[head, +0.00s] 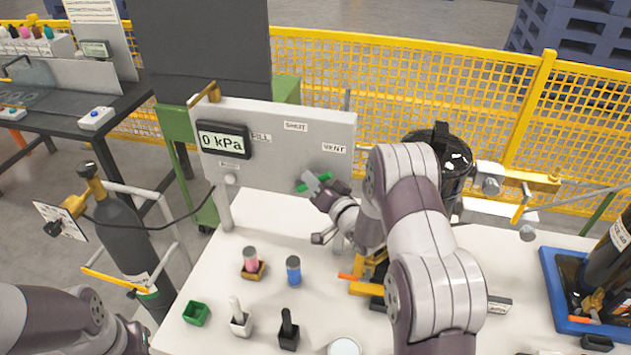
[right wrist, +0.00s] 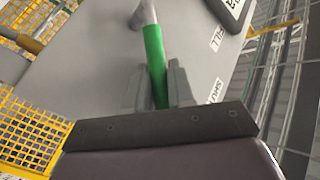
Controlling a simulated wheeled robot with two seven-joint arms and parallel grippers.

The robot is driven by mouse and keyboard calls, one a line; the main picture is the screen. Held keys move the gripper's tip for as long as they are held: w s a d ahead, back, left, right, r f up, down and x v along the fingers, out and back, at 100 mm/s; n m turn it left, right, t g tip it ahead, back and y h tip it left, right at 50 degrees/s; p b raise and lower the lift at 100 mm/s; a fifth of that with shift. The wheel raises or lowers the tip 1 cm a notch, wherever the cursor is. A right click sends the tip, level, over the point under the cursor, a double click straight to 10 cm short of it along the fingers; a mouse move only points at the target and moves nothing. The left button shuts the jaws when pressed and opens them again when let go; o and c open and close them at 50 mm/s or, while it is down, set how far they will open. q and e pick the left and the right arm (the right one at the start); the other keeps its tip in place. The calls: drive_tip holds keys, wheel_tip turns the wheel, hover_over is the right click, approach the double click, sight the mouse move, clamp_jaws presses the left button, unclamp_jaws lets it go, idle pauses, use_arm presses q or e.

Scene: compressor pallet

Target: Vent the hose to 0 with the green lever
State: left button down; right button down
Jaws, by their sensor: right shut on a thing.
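The green lever (head: 315,182) is on the front of the grey panel (head: 270,172), below the VENT label (head: 334,148). In the right wrist view its green grip (right wrist: 155,60) runs between the two grey fingers, with a bare metal shaft above it. My right gripper (head: 312,182) is shut on the green lever and partly hides it in the head view. The display (head: 222,141) on the panel reads 0 kPa. My left arm shows at the lower left of the head view, but its fingers are not visible.
A blue tray (head: 552,290) sits at the right. Yellow mesh fencing (head: 400,85) is behind.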

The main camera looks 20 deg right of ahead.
sight(292, 190)
drive_tip(key=shift+w+a+r+n+g+p, duration=0.35)
drive_tip(key=shift+a+r+n+g+p, duration=0.2)
drive_tip(key=shift+r+n+g+p, duration=0.35)
drive_tip(key=shift+w+a+r+n+g+h+p, duration=0.25)
drive_tip(key=shift+w+a+n+g+h+p, duration=0.15)
drive_tip(key=shift+a+n+g+h+p, duration=0.35)
drive_tip(key=shift+w+a+r+n+g+h, duration=0.1)
drive_tip(key=shift+w+a+n+g+h, duration=0.35)
drive_tip(key=shift+g, duration=0.3)
drive_tip(key=shift+w+a+r+n+g+h+b, duration=0.1)
drive_tip(key=shift+w+a+n+g+h+b, duration=0.3)
drive_tip(key=shift+a+n+g+h+b, duration=0.3)
drive_tip(key=c, duration=1.3)
unclamp_jaws()
drive_tip(key=shift+c, duration=0.2)
